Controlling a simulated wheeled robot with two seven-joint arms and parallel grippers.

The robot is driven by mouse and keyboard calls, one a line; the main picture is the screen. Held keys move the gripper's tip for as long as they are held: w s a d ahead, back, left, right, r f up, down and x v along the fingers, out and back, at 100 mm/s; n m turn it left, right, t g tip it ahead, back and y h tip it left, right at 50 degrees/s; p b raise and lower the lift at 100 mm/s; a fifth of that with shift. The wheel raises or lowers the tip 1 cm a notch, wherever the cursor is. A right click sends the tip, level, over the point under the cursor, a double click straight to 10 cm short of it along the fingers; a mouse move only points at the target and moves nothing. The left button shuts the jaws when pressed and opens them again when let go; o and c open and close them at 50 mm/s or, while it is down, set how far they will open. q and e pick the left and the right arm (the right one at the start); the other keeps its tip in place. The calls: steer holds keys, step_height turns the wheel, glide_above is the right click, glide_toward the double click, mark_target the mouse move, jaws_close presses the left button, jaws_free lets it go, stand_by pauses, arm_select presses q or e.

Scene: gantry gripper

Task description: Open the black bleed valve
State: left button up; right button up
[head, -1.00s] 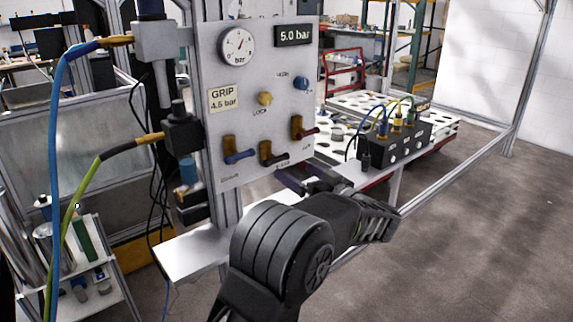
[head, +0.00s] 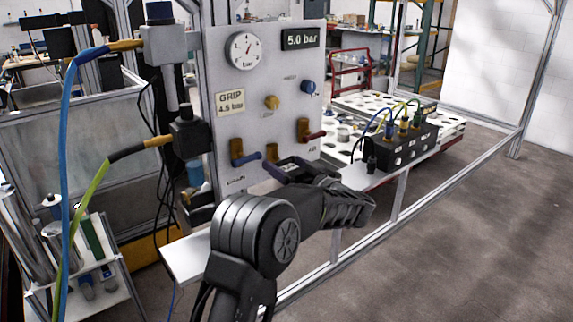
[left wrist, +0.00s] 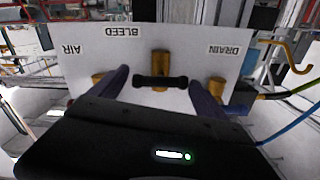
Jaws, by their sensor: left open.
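The black bleed valve has a brass body (head: 271,152) low in the middle of the white panel. Its black bar handle (left wrist: 160,82) lies crosswise in the left wrist view, under the upside-down BLEED label. My left gripper (head: 285,167) is in front of this valve in the head view and partly covers its handle. In the left wrist view its two fingers are spread, one on each side of the black handle, with gaps visible. Whether the fingertips reach past the handle in depth is unclear. My right gripper is not in view.
A blue-handled valve (head: 245,158) sits left of the bleed valve and a red-handled valve (head: 310,136) sits right. A gauge (head: 243,50) and a 5.0 bar display (head: 300,38) are above. A black connector box (head: 400,148) stands on the shelf at right.

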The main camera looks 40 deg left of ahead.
arm_select(q)
steer(key=shift+c, duration=0.4)
steer(key=c, duration=1)
steer(key=shift+n+b, duration=7.25)
steer(key=shift+n, duration=1.75)
steer(key=shift+r, duration=0.1)
steer(key=o, duration=1.1)
